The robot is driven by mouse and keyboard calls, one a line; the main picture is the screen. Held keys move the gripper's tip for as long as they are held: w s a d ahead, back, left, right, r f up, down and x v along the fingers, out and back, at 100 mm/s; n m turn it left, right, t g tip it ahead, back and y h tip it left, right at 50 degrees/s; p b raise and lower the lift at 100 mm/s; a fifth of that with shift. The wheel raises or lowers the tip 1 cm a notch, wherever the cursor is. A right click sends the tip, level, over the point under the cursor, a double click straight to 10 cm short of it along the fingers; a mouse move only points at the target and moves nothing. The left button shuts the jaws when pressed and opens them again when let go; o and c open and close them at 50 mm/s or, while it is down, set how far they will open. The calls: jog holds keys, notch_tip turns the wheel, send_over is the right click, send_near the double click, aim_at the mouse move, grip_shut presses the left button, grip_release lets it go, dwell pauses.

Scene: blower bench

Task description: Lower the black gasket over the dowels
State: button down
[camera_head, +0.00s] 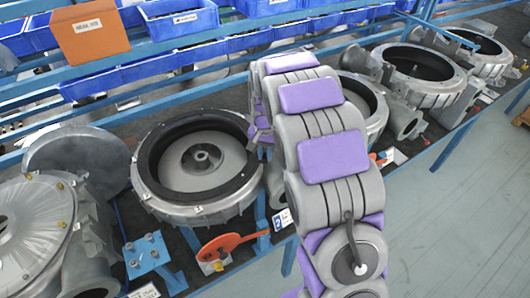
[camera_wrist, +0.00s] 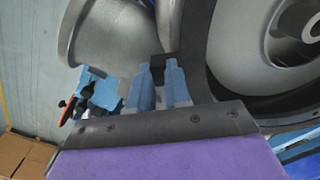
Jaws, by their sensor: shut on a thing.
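The black gasket (camera_head: 150,165) is a wide dark ring over the round grey blower housing (camera_head: 170,208) left of my arm. In the wrist view the gasket (camera_wrist: 196,45) is a dark curved band. My gripper (camera_wrist: 158,72) is shut on a small black part at the gasket's edge, between its two blue fingers. In the head view my gripper (camera_head: 263,138) is at the housing's right side, mostly hidden by my arm. I cannot tell whether the gasket touches the rim or hangs just above it. I cannot make out the dowels.
An orange lever (camera_head: 222,245) and a blue block with several pegs (camera_head: 146,252) stand at the bench's front edge. A finned grey casing (camera_head: 40,235) is at left. More open housings (camera_head: 420,68) line the bench at right. Blue bins (camera_head: 180,20) and an orange box (camera_head: 88,32) are behind.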

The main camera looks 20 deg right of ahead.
jog(key=shift+f, duration=0.55)
dwell(0.4)
jog(key=c, duration=1)
grip_release()
notch_tip(320, 180, up, 17)
jog(key=b, duration=0.2)
jog(key=shift+r, duration=0.15)
jog(key=s+f+n+b, duration=0.2)
jog(key=s+f+b, duration=0.3)
jog(key=s, duration=0.8)
jog(key=s+a+f+n+g+b, duration=0.1)
jog(key=s+f+b, duration=0.4)
jog(key=s+f, duration=0.5)
jog(key=s+a+f+n+b, duration=0.1)
jog(key=s+f+b, duration=0.4)
jog(key=s, duration=1.1)
notch_tip(320, 180, down, 2)
jog(key=shift+s+f+n+g+b, duration=0.2)
jog(key=shift+n+g+b, duration=0.2)
jog(key=shift+n, duration=0.5)
